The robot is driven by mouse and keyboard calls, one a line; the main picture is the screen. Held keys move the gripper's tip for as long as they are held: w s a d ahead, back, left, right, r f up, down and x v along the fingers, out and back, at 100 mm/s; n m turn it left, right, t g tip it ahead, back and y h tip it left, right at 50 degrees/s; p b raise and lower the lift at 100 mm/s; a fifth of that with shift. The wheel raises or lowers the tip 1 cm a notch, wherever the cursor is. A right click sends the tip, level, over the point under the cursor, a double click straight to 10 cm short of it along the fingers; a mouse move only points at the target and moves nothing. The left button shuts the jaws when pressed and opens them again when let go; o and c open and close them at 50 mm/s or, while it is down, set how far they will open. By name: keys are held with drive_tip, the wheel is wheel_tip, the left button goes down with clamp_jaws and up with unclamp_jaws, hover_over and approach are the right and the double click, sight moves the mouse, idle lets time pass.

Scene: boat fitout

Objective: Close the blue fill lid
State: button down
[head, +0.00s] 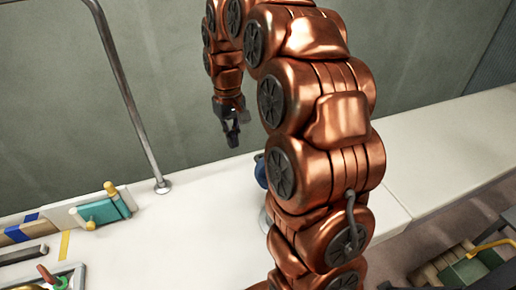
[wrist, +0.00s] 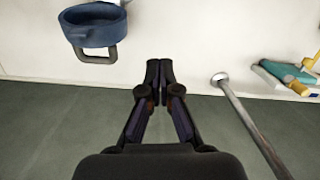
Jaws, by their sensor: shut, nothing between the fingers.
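The blue fill lid (head: 260,170) shows in the head view as a small blue edge, mostly hidden behind my arm. In the wrist view the blue lid (wrist: 92,36) is at the upper left, a round, rimmed blue piece with a dark loop handle on its lower side. It looks raised, but its hinge and exact angle are hidden. A pale metallic rim (head: 265,219) shows just in front of it, partly behind my arm. My gripper (head: 232,135) hangs above the white deck, fingers together and empty. In the wrist view my gripper (wrist: 159,70) is apart from the lid, to its right.
A metal rail (head: 132,105) rises from the white deck (head: 190,225) left of my gripper. A teal-and-yellow tool (head: 104,208) and a tray with tools (head: 50,280) lie at the left. A grey wall (head: 60,120) stands behind. Crates are at lower right.

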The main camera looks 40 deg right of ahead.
drive_tip(key=w+d+f+m, duration=0.1)
drive_tip(key=w+d+f, duration=0.2)
drive_tip(key=w+d, duration=0.25)
drive_tip(key=w+d+f+m, duration=0.1)
drive_tip(key=w+d+f, duration=0.25)
drive_tip(key=d, duration=0.35)
drive_tip(key=s+f+p, duration=0.4)
drive_tip(key=f, duration=0.3)
drive_tip(key=shift+a+f+p, duration=0.25)
drive_tip(key=shift+f+p, duration=0.1)
drive_tip(key=shift+p, duration=0.05)
idle(0.3)
